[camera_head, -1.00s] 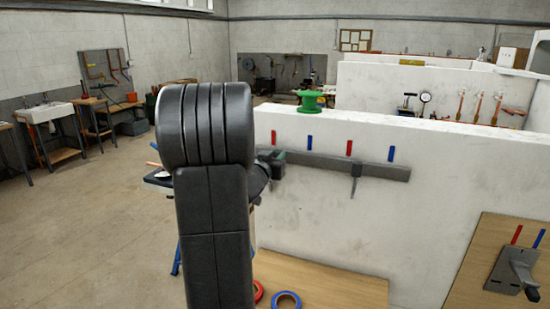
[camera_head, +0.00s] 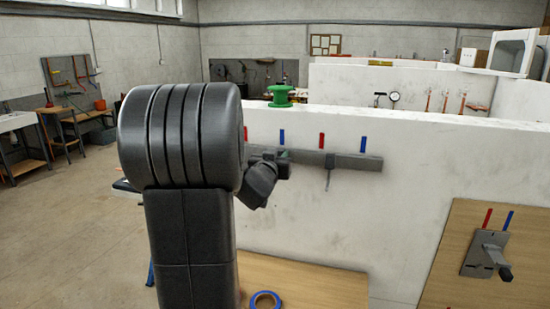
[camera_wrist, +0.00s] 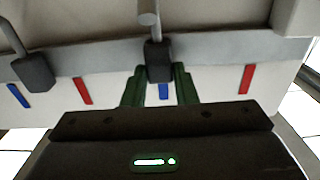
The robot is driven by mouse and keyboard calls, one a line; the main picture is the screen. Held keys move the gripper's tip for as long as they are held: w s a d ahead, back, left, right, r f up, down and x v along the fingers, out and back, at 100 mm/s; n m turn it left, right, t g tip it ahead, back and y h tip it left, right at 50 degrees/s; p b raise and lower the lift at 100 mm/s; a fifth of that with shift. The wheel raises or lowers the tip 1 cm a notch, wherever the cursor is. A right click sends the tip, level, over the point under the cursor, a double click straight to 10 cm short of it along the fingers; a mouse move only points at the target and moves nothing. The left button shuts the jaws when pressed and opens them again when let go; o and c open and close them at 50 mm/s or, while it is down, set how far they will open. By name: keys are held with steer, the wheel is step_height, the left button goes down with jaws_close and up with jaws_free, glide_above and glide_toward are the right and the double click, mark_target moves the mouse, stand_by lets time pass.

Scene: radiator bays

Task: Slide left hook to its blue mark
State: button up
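A grey rail (camera_head: 350,162) runs along the white wall, with red and blue marks above it. My gripper (camera_head: 284,160) is at the rail's left part, below the left blue mark (camera_head: 282,137). In the wrist view, which is upside down, the green fingers of my gripper (camera_wrist: 159,84) stand close on both sides of the left hook (camera_wrist: 157,62) and appear shut on it. The left blue mark (camera_wrist: 164,91) shows between the fingers, nearly in line with the hook. The left red mark (camera_wrist: 247,79) is to the right there. My arm hides the hook in the head view.
The right hook (camera_head: 328,174) hangs on the same rail, near the right red mark (camera_head: 321,140). A green spool (camera_head: 281,95) stands on the wall top. A wooden board with a lever (camera_head: 490,257) is at the right. Blue tape (camera_head: 265,300) lies on the bench below.

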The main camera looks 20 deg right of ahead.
steer(key=o, duration=0.4)
steer(key=v, duration=1.3)
steer(key=shift+s+a+b, duration=0.25)
steer(key=shift+s+b, duration=0.1)
steer(key=shift+b, duration=0.1)
steer(key=shift+w, duration=0.1)
steer(key=p+x, duration=0.1)
steer(key=x, duration=1.2)
steer(key=shift+w+d, duration=0.25)
steer(key=shift+w, duration=0.1)
steer(key=shift+a+r, duration=0.1)
steer(key=shift+a, duration=0.05)
